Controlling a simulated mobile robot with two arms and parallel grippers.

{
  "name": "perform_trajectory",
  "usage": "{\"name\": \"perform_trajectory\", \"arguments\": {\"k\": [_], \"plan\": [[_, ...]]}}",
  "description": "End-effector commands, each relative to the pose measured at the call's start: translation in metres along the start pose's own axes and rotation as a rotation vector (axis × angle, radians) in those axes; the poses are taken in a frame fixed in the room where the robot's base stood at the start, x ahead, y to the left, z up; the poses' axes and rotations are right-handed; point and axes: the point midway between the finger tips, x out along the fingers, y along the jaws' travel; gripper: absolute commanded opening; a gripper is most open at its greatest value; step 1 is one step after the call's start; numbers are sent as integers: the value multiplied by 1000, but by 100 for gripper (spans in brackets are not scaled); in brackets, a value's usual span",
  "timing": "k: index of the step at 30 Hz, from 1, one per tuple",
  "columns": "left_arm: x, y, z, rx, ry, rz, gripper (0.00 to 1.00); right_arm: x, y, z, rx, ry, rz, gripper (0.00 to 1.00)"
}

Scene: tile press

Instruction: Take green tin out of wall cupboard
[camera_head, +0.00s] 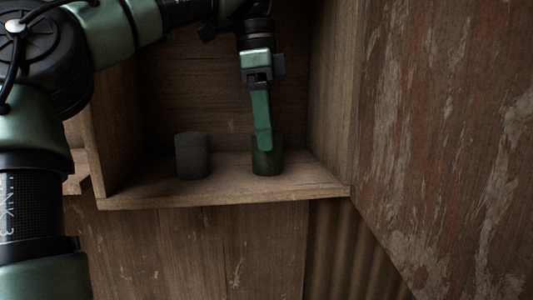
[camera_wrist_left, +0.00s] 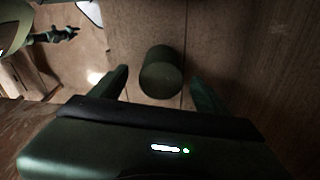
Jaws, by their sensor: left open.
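The green tin (camera_head: 267,160) stands upright on the floor of the wall cupboard (camera_head: 222,196), at the right. My left gripper (camera_head: 263,146) reaches down at the tin from above, and its finger hides part of the tin in the head view. In the left wrist view the tin (camera_wrist_left: 161,73) lies between the two open fingers of my left gripper (camera_wrist_left: 160,85), with a gap on both sides. My right gripper is not clearly made out in either view.
A dark grey tin (camera_head: 192,156) stands to the left of the green tin on the cupboard floor. The cupboard side walls (camera_head: 331,95) bound the space closely on the right. A large worn wooden panel (camera_head: 440,120) stands at the right.

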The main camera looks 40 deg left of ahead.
Motion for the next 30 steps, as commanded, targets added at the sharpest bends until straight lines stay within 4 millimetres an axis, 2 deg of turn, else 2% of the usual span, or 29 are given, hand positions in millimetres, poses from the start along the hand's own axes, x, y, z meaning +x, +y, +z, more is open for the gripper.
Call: {"name": "perform_trajectory", "arguments": {"k": [4,10,19,20,27,28,30], "plan": [[17,5,1,0,-1,1,76,-2,6,7,-3,-11,7,36],[41,6,1,0,2,2,76,-8,9,3,-4,-6,10,36],[47,6,1,-2,3,-2,76,-8,3,0,-2,-2,3,36],[47,6,1,-2,3,-2,70,-8,2,0,-1,-1,2,36],[47,6,1,-1,3,-2,4,-8,-3,-1,1,0,-3,36],[46,6,1,-1,4,-3,0,-8,-3,-1,1,0,-3,36],[46,6,1,-1,4,-3,0,-8,-3,-1,1,0,-3,36]]}}
